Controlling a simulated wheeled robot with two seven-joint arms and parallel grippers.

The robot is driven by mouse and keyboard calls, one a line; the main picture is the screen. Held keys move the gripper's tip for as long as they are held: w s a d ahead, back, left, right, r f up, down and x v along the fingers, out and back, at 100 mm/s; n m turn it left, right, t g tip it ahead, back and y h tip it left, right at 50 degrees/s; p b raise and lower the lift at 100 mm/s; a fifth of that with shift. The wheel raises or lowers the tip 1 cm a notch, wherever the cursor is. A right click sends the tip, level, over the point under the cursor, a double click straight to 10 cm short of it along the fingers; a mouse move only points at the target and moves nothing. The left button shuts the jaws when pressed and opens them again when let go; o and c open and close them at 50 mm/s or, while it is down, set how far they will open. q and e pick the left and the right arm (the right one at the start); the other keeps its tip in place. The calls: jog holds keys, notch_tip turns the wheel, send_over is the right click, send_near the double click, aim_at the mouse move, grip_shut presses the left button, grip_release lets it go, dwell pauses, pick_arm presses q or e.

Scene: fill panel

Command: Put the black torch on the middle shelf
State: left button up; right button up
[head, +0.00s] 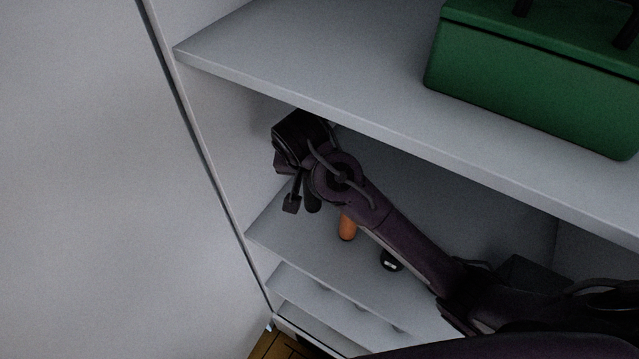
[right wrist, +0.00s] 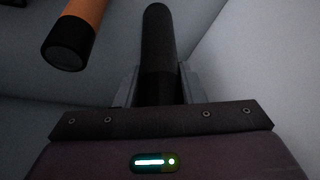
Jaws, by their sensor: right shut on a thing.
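The black torch (right wrist: 158,45) is a dark cylinder, and in the right wrist view it stands out from between the two fingers of my right gripper (right wrist: 158,88). The gripper is shut on it. In the head view my right gripper (head: 301,197) is inside the cabinet, below the shelf with the green box and over the left end of the shelf beneath (head: 275,232). The torch (head: 313,196) shows there as a short dark piece beside a finger. I cannot tell whether it touches the shelf. My left gripper is not in view.
An orange cylinder with a black end (head: 347,226) is close to the torch, and also shows in the right wrist view (right wrist: 78,30). A small black object (head: 391,260) is near the shelf's front edge. A green box (head: 530,80) stands on the upper shelf (head: 300,75). The cabinet's side wall is close on the left.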

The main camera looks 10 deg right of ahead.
aim_at(312, 204)
notch_tip(312, 204, down, 4)
jog(key=shift+w+r+p, duration=0.1)
jog(key=shift+w+p, duration=0.05)
jog(key=shift+p, duration=0.6)
jog(key=shift+f, duration=0.65)
jog(key=o, duration=1.2)
jog(key=shift+f, duration=0.1)
